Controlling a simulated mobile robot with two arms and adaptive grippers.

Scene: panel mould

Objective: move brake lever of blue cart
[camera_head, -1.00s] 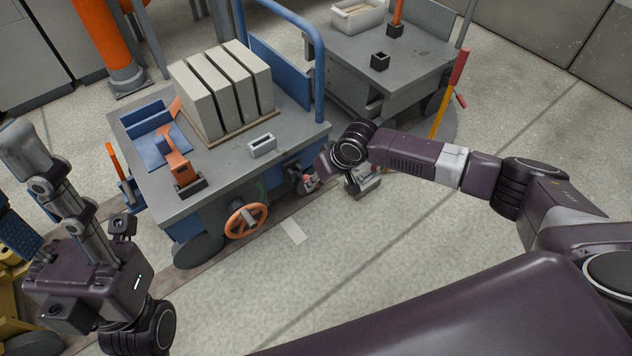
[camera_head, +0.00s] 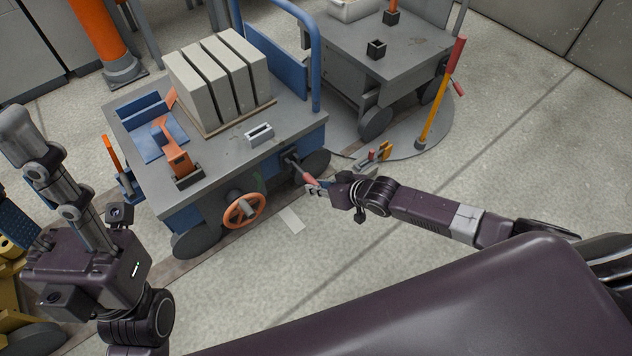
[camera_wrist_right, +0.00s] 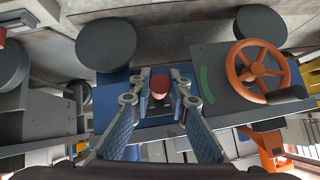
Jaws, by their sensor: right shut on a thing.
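The blue cart (camera_head: 255,160) has a grey top and a blue push rail. Its brake lever (camera_head: 310,181) is a dark rod with a red grip, sticking out from the cart's side to the right of the orange handwheel. My right gripper (camera_head: 316,187) is shut on the red grip. In the right wrist view the lever's red end (camera_wrist_right: 160,84) sits between the two blue-padded fingers (camera_wrist_right: 161,100). The fingers partly hide the grip in the head view. My left gripper (camera_head: 20,175) is at the left, raised and empty, with its fingers apart.
The orange handwheel (camera_head: 244,210) is close to the lever. A grey cart (camera_head: 385,50) stands behind on a round floor plate, beside a yellow lever with a red handle (camera_head: 457,55). Grey blocks (camera_head: 220,80) stand on the blue cart. The floor at front right is clear.

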